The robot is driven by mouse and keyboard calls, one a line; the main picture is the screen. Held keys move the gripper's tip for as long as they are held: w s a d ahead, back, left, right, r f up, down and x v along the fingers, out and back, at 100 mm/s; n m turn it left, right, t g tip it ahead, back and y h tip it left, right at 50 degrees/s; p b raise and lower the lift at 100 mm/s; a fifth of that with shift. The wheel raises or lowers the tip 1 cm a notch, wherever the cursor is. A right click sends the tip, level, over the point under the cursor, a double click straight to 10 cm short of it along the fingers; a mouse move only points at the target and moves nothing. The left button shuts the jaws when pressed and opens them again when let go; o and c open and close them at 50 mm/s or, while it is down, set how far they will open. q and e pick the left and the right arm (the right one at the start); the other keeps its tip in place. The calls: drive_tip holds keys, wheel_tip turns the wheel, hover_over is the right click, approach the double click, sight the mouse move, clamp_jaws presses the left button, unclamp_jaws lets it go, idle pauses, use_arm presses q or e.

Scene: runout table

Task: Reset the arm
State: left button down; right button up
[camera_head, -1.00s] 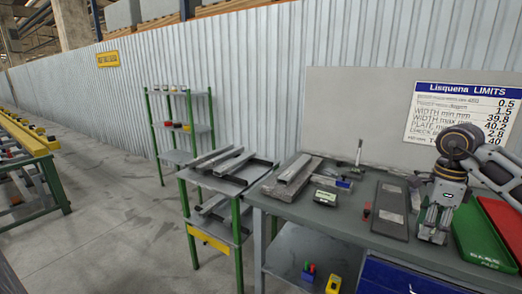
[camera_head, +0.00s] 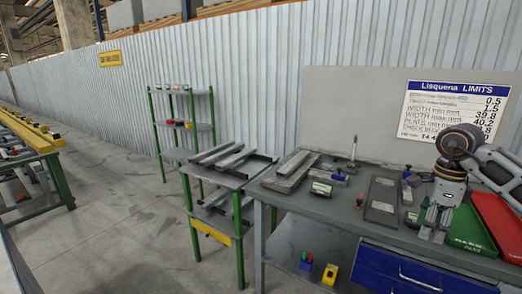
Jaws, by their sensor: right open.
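My right gripper (camera_head: 433,222) comes in from the right on its arm. It points down over the right part of the grey workbench (camera_head: 335,220), between a dark flat plate (camera_head: 383,200) and a green tray (camera_head: 467,230). Its jaws are open and I see nothing between them. Whether the fingertips touch the bench top, I cannot tell. My left gripper is not in view.
A red tray (camera_head: 497,222) lies right of the green one. Metal bars (camera_head: 292,172) and a small gauge (camera_head: 321,188) lie on the bench's left. A green-legged rack (camera_head: 222,172) holds more bars. The floor at left (camera_head: 110,220) is clear.

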drive_tip(key=w+a+f+m+t+y, duration=0.4)
drive_tip(key=w+a+f+m+y, duration=0.5)
drive_tip(key=w+a+f+y, duration=0.7)
drive_tip(key=d+f+m+t+h, duration=0.3)
drive_tip(key=f+m+t+h, duration=0.15)
drive_tip(key=f+m, duration=0.75)
drive_tip(key=d+f+m+t+h, duration=0.2)
drive_tip(key=f+m+t+h, duration=0.4)
drive_tip(key=f, duration=1)
drive_tip(key=s+d+f+m+g+h, duration=0.25)
drive_tip(key=s+f+m, duration=0.35)
drive_tip(key=s+f, duration=0.7)
drive_tip(key=s+d+f+m+g+h, duration=0.25)
drive_tip(key=s+f+m, duration=0.35)
drive_tip(key=s+f, duration=0.6)
drive_tip(key=s+a+f+m+g, duration=0.1)
drive_tip(key=s+f, duration=0.4)
drive_tip(key=s, duration=0.5)
drive_tip(key=s+a+f+m+g+h, duration=0.1)
drive_tip(key=s+a+f+m+g, duration=0.1)
drive_tip(key=s, duration=0.9)
drive_tip(key=s+a+f+m+g, duration=0.1)
drive_tip(key=s+f+m+g, duration=0.2)
drive_tip(key=s+f+g, duration=0.2)
drive_tip(key=s+f, duration=0.3)
drive_tip(key=s, duration=0.2)
drive_tip(key=shift+s+a+f+p, duration=0.2)
drive_tip(key=shift+s+f+p, duration=0.1)
